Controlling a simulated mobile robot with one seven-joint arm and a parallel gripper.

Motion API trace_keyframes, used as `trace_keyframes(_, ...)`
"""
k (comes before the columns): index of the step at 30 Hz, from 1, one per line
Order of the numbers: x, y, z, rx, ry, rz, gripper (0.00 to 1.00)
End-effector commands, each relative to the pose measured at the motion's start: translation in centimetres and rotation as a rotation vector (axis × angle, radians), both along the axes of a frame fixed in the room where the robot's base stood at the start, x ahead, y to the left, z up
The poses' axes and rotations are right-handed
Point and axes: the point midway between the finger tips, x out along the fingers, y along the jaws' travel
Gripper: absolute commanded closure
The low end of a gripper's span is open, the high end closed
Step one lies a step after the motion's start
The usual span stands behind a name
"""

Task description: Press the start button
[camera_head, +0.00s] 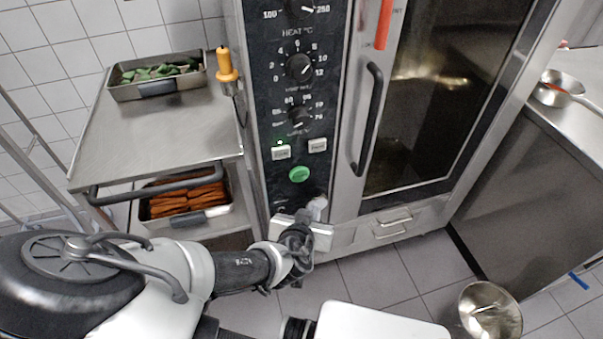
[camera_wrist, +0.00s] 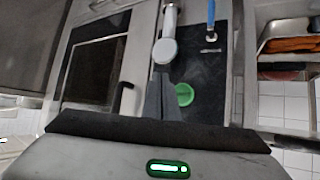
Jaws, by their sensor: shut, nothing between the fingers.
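The green round button (camera_head: 299,174), which looks like the start button, sits low on the oven's dark control panel (camera_head: 262,100). It also shows in the wrist view (camera_wrist: 184,94), just right of my fingers. My gripper (camera_head: 303,226) is in front of the panel's lower end, below the green button in the head view. Its dark fingers (camera_wrist: 162,98) are shut with nothing between them.
Two pale rectangular buttons (camera_head: 317,145) and black dials (camera_head: 300,66) are above. A white spray head (camera_wrist: 165,51) is close to my fingertips. The oven door handle (camera_head: 368,120) stands out to the right. A steel trolley (camera_head: 150,135) with trays is at left; a bowl (camera_head: 490,310) is low right.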

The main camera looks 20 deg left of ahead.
Motion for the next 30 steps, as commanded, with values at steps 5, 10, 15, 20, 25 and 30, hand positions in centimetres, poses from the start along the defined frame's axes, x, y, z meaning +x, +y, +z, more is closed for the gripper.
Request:
trace_keyframes(5,0.2,0.2,0.0,0.0,0.001,0.0,1.0)
trace_keyframes(10,1.5,0.9,-0.1,0.0,0.001,-0.001,1.0)
trace_keyframes(15,3.7,2.2,-0.1,0.001,0.0,-0.002,1.0)
trace_keyframes(20,5.5,3.3,-0.1,0.0,0.0,-0.002,1.0)
trace_keyframes(25,6.9,4.1,-0.1,0.0,0.002,-0.002,1.0)
trace_keyframes(30,7.4,4.5,-0.1,0.0,0.003,-0.001,1.0)
